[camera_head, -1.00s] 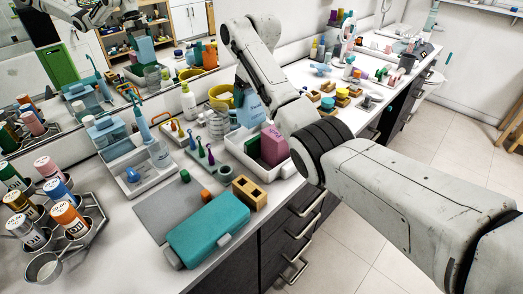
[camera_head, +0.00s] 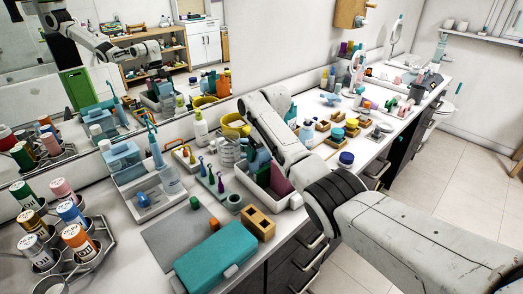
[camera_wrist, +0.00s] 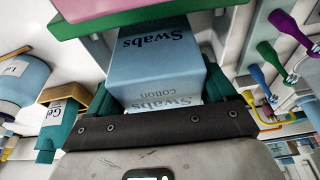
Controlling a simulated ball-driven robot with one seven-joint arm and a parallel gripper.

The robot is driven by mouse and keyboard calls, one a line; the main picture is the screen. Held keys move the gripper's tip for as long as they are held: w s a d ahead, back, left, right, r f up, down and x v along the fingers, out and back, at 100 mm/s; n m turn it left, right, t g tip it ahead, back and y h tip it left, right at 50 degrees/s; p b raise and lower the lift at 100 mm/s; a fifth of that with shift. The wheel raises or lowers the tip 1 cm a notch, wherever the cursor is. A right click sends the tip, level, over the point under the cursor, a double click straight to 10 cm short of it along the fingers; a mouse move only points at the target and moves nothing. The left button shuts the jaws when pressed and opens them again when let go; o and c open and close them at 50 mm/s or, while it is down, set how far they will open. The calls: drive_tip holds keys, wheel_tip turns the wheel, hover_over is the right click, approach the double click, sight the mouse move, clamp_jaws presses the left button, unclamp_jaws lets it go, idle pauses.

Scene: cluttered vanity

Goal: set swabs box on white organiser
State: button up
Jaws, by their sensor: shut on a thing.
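The swabs box (camera_wrist: 158,62) is pale blue with dark "Swabs" and "cotton" lettering. It fills the middle of the wrist view, between the teal fingers of my gripper (camera_wrist: 160,92), which is shut on it. In the head view my arm hides most of the box. There, the dark teal end of my gripper (camera_head: 258,160) shows over the back left of a white open organiser (camera_head: 252,187). A magenta slab (camera_head: 281,181) and something green stand in this organiser. A magenta and green edge also crosses the top of the wrist view. Contact between box and organiser cannot be seen.
A white tray (camera_head: 150,207) with a toothbrush unit stands to the left. A teal case (camera_head: 215,257) and a wooden block (camera_head: 254,222) lie in front. A yellow cup (camera_head: 236,125) stands behind. Small purple, blue and green-topped items (camera_wrist: 283,50) sit close beside my gripper.

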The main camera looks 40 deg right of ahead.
drive_tip(key=shift+f, duration=0.1)
drive_tip(key=o, duration=0.9)
drive_tip(key=v, duration=1.2)
